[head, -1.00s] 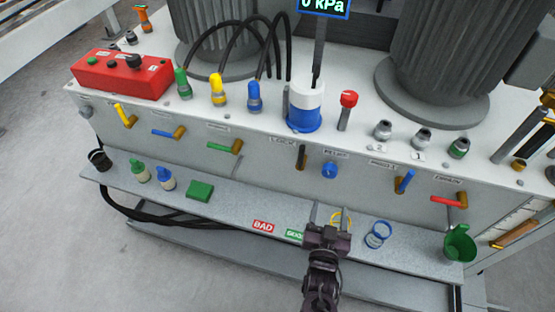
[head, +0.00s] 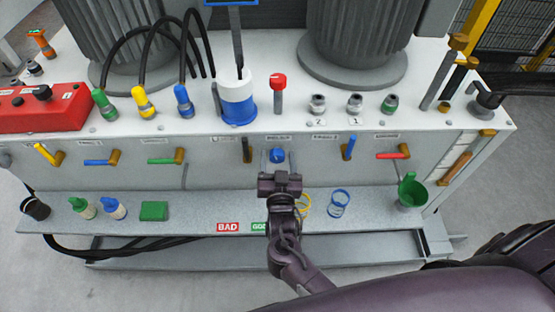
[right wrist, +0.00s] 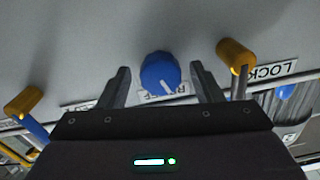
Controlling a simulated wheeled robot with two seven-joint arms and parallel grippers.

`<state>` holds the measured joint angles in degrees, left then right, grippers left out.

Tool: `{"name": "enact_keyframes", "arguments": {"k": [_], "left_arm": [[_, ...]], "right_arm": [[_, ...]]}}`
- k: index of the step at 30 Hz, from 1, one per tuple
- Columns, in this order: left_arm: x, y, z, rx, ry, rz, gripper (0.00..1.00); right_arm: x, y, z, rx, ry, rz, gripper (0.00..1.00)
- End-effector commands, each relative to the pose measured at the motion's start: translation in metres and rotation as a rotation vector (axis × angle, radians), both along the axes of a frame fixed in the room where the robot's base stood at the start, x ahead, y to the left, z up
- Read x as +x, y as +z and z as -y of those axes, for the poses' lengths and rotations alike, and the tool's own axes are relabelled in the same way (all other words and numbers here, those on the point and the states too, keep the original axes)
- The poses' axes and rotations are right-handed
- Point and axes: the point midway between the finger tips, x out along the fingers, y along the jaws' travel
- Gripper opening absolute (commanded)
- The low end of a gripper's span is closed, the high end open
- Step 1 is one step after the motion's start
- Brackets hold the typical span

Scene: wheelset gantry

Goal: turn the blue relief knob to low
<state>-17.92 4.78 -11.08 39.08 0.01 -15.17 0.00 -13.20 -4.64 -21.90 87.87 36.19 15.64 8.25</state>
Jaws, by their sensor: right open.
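The blue relief knob (head: 277,156) sits on the front panel under a label, between the lock lever and a blue-handled lever. In the right wrist view the knob (right wrist: 160,73) shows a white pointer line, with its label partly hidden behind it. My right gripper (head: 278,160) is in front of the knob. In the right wrist view its two open fingers (right wrist: 160,85) stand on either side of the knob, with gaps to it, holding nothing. My left gripper is not in view.
The lock lever (head: 247,149) is close to the knob's left, and the blue-handled lever (head: 349,147) is to its right. Below is a shelf (head: 380,213) with yellow and blue rings (head: 339,203), a green cup (head: 411,190) and BAD and GOOD labels.

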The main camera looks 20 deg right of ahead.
Motion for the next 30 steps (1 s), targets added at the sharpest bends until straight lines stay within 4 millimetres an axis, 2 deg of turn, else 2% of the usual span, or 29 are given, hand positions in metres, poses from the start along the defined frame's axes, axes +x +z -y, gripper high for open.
{"name": "enact_keyframes", "arguments": {"k": [3, 13, 22, 26, 30], "left_arm": [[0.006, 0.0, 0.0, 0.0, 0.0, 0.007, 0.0], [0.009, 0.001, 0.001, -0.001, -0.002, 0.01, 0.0], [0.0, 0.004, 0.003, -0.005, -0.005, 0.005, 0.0], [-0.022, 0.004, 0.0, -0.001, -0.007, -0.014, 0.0], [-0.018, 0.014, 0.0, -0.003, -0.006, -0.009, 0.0]], "right_arm": [[0.0, 0.0, 0.0, 0.0, 0.0, 0.0, 0.57], [0.0, 0.0, 0.0, 0.0, 0.0, 0.0, 0.15], [0.0, 0.001, 0.0, -0.038, 0.0, -0.011, 0.15], [0.0, 0.003, 0.0, -0.097, 0.0, -0.027, 0.15], [0.0, 0.004, -0.001, -0.194, 0.001, -0.055, 0.15]]}}
